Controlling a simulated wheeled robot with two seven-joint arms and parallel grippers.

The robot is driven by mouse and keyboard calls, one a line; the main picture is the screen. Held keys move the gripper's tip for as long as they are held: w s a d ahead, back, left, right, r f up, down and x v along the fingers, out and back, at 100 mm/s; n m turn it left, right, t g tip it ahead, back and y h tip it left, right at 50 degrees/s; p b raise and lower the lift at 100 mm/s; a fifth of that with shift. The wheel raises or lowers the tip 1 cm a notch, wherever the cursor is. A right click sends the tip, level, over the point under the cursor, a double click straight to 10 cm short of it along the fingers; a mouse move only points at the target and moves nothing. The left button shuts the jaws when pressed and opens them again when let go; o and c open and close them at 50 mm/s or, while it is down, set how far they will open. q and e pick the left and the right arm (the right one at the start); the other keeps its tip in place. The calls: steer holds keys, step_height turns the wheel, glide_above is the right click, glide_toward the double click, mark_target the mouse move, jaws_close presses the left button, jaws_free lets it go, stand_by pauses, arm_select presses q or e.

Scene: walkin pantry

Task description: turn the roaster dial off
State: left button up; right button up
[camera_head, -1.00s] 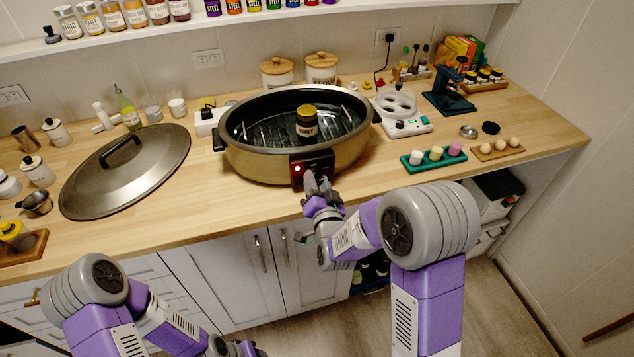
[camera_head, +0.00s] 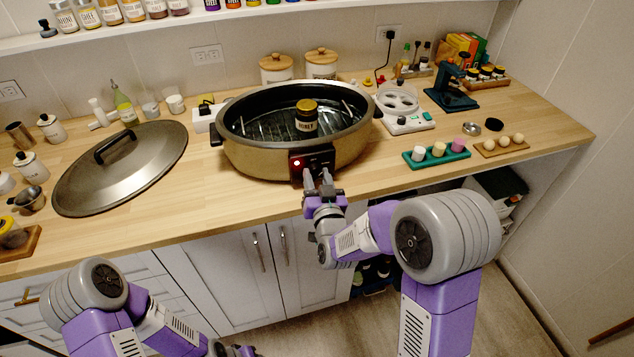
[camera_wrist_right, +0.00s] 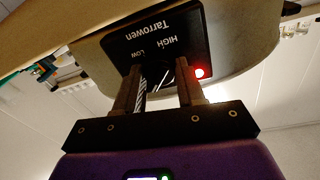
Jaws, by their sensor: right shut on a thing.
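The words HIGH and LOW show on the panel there. My right gripper (camera_head: 318,178) is at the panel, its fingers around the dial (camera_wrist_right: 160,76), shut on it. The dial is mostly hidden between the fingers. My left arm is low at the left; its gripper (camera_head: 232,350) is cut by the bottom edge.
The roaster lid (camera_head: 122,168) lies on the counter at the left. A green tray (camera_head: 437,158) with several cups, a wooden egg holder (camera_head: 500,146) and a white appliance (camera_head: 405,121) stand at the right. The counter front before the roaster is clear.

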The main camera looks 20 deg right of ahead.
steer(key=n+b, duration=0.1)
steer(key=n, duration=0.3)
steer(key=shift+f+n+b, duration=0.1)
steer(key=shift+n+b, duration=0.2)
steer(key=shift+n, duration=0.1)
steer(key=shift+n+y+b, duration=0.3)
steer(key=shift+n+b, duration=0.05)
steer(key=shift+n, duration=1.75)
steer(key=o, duration=1)
steer(key=shift+o, duration=0.2)
steer(key=shift+s, duration=0.1)
